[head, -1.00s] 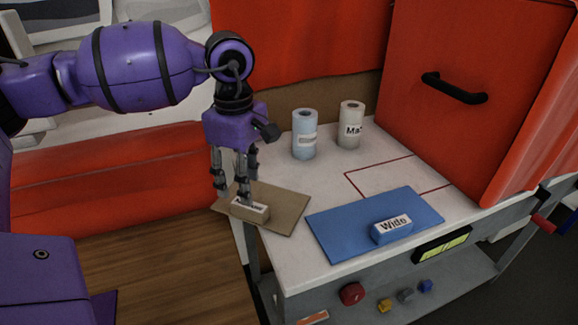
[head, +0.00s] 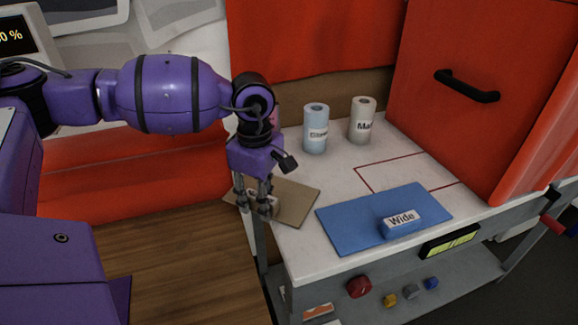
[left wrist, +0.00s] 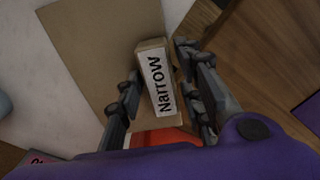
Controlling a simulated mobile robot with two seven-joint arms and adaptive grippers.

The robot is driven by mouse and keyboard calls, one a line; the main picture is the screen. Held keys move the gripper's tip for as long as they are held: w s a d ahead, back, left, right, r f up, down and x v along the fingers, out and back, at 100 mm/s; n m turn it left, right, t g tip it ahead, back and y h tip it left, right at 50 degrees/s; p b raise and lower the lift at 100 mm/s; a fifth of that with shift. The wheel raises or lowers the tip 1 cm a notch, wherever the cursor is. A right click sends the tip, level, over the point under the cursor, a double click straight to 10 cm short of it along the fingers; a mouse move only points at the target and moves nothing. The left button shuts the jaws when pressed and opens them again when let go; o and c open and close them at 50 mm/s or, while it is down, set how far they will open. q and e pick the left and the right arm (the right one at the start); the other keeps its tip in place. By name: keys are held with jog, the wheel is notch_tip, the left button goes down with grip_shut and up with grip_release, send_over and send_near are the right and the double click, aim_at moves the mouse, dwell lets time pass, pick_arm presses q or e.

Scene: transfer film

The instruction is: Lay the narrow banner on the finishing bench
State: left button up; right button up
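The narrow banner is a flat tan sheet (head: 298,203) with a block labelled "Narrow" (left wrist: 154,84). It lies at the left end of a white-topped bench (head: 335,180), its left part overhanging the edge. My left gripper (head: 254,208) is low over the sheet's left part, pointing down. In the left wrist view its fingers (left wrist: 160,95) stand on both sides of the block, with gaps showing; it looks open. In the head view the fingers partly hide the block. My right gripper is in neither view.
A blue sheet (head: 350,222) with a "Wide" block (head: 401,223) lies beside it. A bluish roll (head: 316,130) and a whitish roll (head: 362,122) stand behind. A red panel with a black handle (head: 467,87) rises at right. A red-outlined area (head: 400,175) looks clear.

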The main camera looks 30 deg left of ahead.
pick_arm(q)
grip_shut()
